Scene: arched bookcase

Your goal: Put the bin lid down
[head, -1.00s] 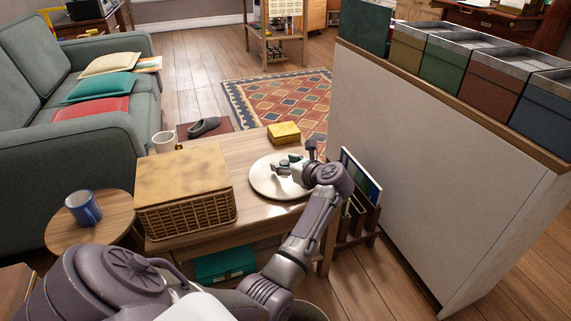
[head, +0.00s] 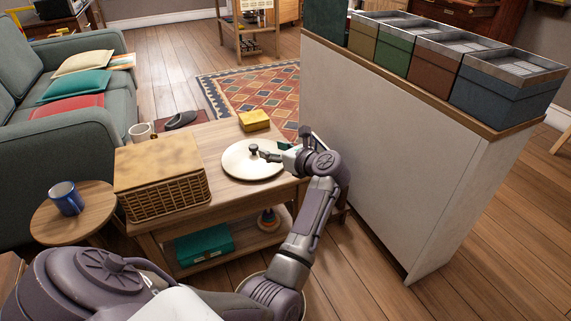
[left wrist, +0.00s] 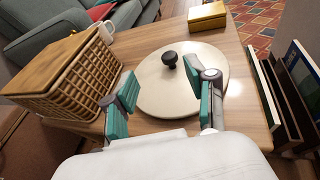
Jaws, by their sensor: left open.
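The bin lid (head: 240,166) is a round cream disc with a dark knob (left wrist: 169,58) at its middle. It lies flat on the wooden table (head: 225,207), and it also shows in the left wrist view (left wrist: 160,95). My left gripper (head: 268,155) is over the lid's right part in the head view. In the left wrist view its teal-padded fingers (left wrist: 168,98) are wide apart and empty, with the knob beyond them and apart from them. My right gripper is in neither view.
A wicker basket (head: 165,204) stands left of the lid, with a white mug (head: 141,132) behind it. A yellow box (head: 254,120) is behind the lid. A magazine rack (left wrist: 290,110) and a white cabinet (head: 385,150) stand to the right.

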